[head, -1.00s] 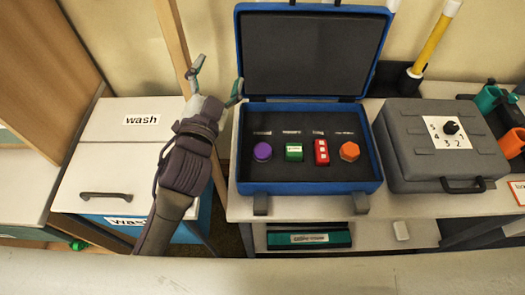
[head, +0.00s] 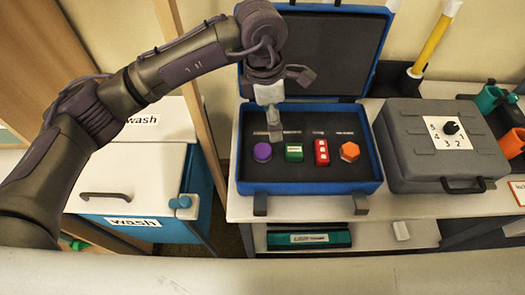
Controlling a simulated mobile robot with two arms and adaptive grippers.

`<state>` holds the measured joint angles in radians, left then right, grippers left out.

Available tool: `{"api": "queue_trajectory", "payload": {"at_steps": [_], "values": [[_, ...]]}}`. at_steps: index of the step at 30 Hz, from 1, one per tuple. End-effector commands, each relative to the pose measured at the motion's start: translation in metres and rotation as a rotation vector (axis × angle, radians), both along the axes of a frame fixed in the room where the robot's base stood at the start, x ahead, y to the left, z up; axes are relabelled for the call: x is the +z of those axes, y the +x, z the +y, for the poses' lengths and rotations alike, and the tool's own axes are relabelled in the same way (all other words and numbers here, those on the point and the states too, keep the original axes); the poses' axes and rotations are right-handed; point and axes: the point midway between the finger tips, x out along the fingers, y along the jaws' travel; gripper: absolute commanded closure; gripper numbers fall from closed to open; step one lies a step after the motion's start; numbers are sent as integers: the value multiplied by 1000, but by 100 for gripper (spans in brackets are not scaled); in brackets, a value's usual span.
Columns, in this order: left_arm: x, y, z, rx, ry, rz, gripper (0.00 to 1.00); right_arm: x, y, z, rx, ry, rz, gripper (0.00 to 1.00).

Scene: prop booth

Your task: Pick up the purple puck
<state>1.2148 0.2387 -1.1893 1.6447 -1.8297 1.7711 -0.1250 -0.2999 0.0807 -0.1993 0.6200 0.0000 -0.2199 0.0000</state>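The purple puck (head: 262,152) is a round purple piece at the left end of a row in the dark foam of an open blue case (head: 310,189). My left arm comes in from the left and bends down over the case. My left gripper (head: 275,127) points down, above and slightly right of the puck, apart from it. Its fingers are seen edge-on, so I cannot tell how far they are spread. My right gripper is not in view.
In the case, a green block (head: 294,152), a red block (head: 321,152) and an orange hexagonal piece (head: 349,151) sit right of the puck. The raised lid (head: 335,50) stands behind. A grey box (head: 415,165) with a dial is at right, a wash bin (head: 130,175) at left.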

Motion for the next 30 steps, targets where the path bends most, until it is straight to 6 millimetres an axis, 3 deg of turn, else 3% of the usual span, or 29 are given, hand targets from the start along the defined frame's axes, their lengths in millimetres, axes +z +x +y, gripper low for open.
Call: {"api": "queue_trajectory", "payload": {"at_steps": [3,6,15,25,30], "values": [[4,13,21,16,107,-41,19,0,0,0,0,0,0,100],[-5,15,25,19,127,-46,19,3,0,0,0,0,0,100],[-62,14,24,20,122,-42,19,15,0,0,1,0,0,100],[-90,12,22,18,120,-42,19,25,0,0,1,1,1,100],[-117,10,19,19,120,-42,19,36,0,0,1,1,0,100]]}}
